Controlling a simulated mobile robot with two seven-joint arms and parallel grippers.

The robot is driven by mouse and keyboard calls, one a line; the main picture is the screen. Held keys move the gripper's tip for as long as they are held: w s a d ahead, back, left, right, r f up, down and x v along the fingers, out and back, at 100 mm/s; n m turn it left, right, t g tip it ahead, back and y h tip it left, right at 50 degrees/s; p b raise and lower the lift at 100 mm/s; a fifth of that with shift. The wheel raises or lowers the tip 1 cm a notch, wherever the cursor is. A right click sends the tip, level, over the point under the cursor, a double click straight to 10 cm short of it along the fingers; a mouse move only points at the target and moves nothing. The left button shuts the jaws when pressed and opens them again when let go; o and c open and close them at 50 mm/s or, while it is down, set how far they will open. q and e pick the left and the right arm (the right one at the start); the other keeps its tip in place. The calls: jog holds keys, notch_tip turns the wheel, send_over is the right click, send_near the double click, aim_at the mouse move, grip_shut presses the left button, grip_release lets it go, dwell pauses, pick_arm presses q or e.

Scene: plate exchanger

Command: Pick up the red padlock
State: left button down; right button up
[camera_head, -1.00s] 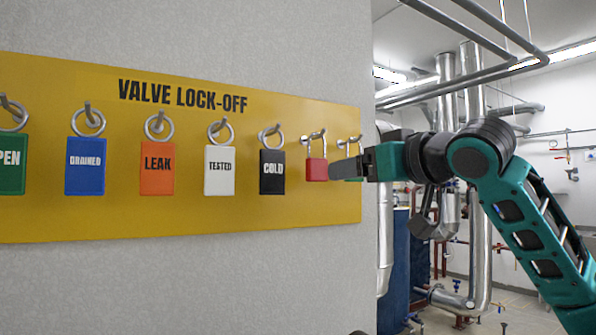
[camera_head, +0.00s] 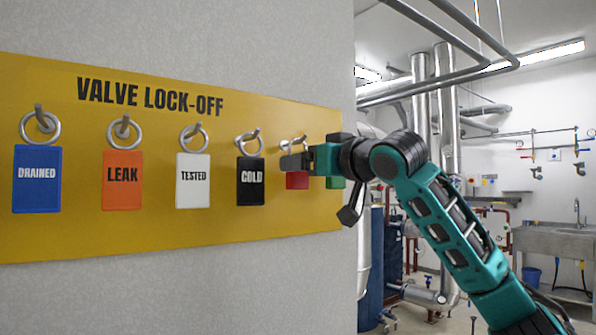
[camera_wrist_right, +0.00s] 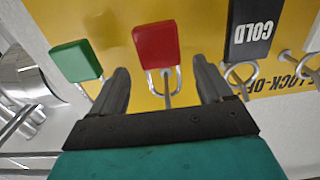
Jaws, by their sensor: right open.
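The red padlock (camera_head: 297,180) hangs by its shackle from a peg on the yellow lock-off board (camera_head: 110,233). In the head view my right gripper (camera_head: 292,162) is in front of it and hides part of its upper half. In the right wrist view the red padlock (camera_wrist_right: 157,46) appears upside down, beyond and between the fingertips. There my right gripper (camera_wrist_right: 162,80) is open, with a finger on either side of the shackle and nothing held. I cannot tell whether the fingers touch it. My left gripper is not in view.
A black COLD tag (camera_head: 250,181) hangs left of the red padlock. A green padlock (camera_head: 335,182) hangs close on its right, also in the wrist view (camera_wrist_right: 76,61). White, orange and blue tags hang further left. Pipes and a sink (camera_head: 560,240) stand beyond the wall.

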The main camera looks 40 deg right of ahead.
jog(key=w, duration=0.3)
jog(key=shift+w+d+f+p, duration=0.1)
jog(key=shift+w+p, duration=0.2)
jog(key=shift+w, duration=0.05)
jog(key=c, duration=1.1)
